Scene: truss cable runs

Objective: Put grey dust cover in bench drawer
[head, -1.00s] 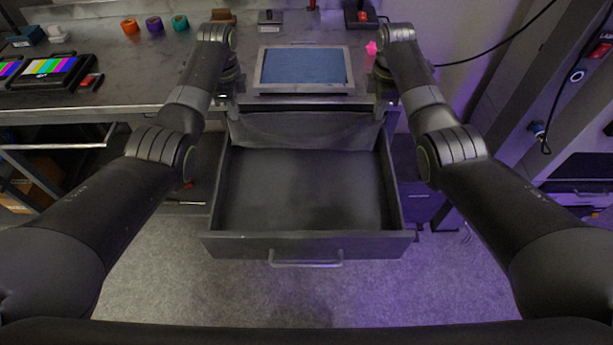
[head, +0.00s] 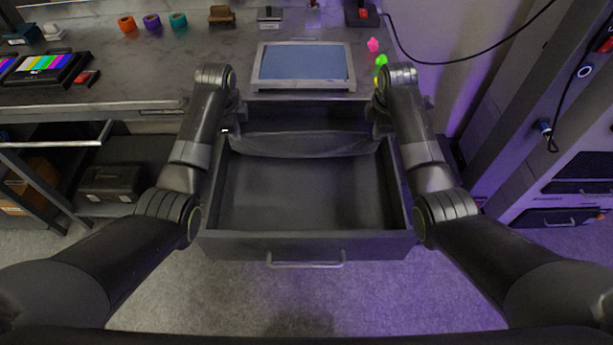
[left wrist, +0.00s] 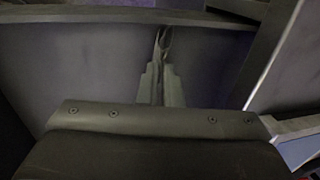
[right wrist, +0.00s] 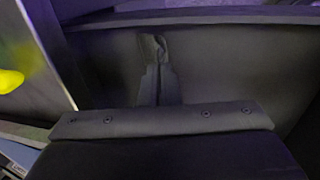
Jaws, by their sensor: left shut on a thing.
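The grey dust cover (head: 305,146) is a dark, sagging cloth stretched across the rear part of the open bench drawer (head: 225,246), between my two grippers. My left gripper (head: 229,130) is at the drawer's left side, and my right gripper (head: 381,130) is at its right side. In the left wrist view my fingers (left wrist: 160,75) are closed on a bunched fold. In the right wrist view my fingers (right wrist: 157,75) also close on a fold. Whether the cover's lower edge touches the drawer floor I cannot tell. The front of the drawer floor is bare.
A framed blue panel (head: 303,66) lies on the bench (head: 205,60) behind the drawer. Pink and green pieces (head: 380,60) lie near my right wrist. Coloured rolls (head: 152,21) stand at the back left. A black cable (head: 460,60) runs at the right.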

